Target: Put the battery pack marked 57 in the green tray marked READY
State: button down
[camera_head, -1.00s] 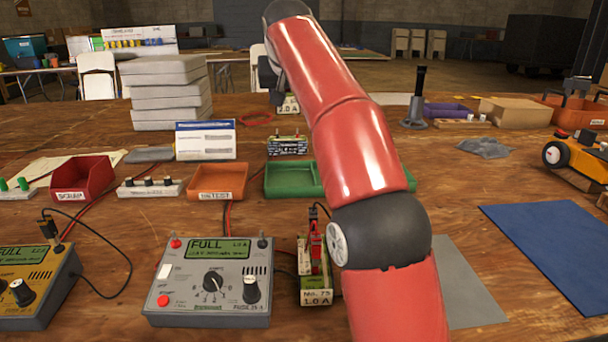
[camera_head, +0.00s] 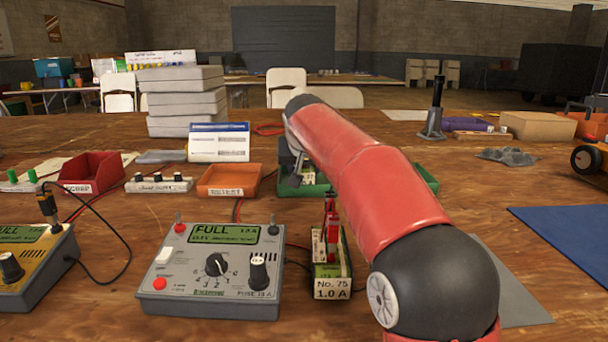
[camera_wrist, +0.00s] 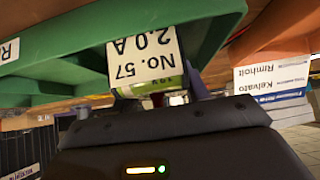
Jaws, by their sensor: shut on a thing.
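The battery pack marked No. 57, 2.0 A (camera_wrist: 148,58) is in my gripper, its white label upside down in the wrist view. In the head view, its pale label (camera_head: 308,173) shows small beside my gripper (camera_head: 294,170), over the left part of the green tray (camera_head: 428,178). My gripper is shut on the pack. The tray's green wall (camera_wrist: 55,70) is close beside the pack in the wrist view. I cannot tell whether the pack touches the tray floor. My arm hides the tray's middle, and a label at the wrist view's left edge is cut off.
Another pack, No. 75, 1.0 A (camera_head: 332,284), stands nearer me, beside the grey charger (camera_head: 212,270). An orange tray (camera_head: 228,180) and a red bin (camera_head: 92,172) lie left of the green tray. A white sign (camera_head: 219,142) and stacked grey slabs (camera_head: 182,102) stand behind.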

jog(key=shift+f, duration=0.15)
jog(key=shift+f, duration=0.15)
jog(key=c, duration=0.7)
grip_release()
jog(key=shift+f, duration=0.1)
jog(key=shift+s+r, duration=0.1)
jog(key=shift+r, duration=0.15)
jog(key=p+v, duration=0.1)
jog(key=v, duration=1)
jog(key=shift+s+r, duration=0.25)
jog(key=shift+s, duration=0.05)
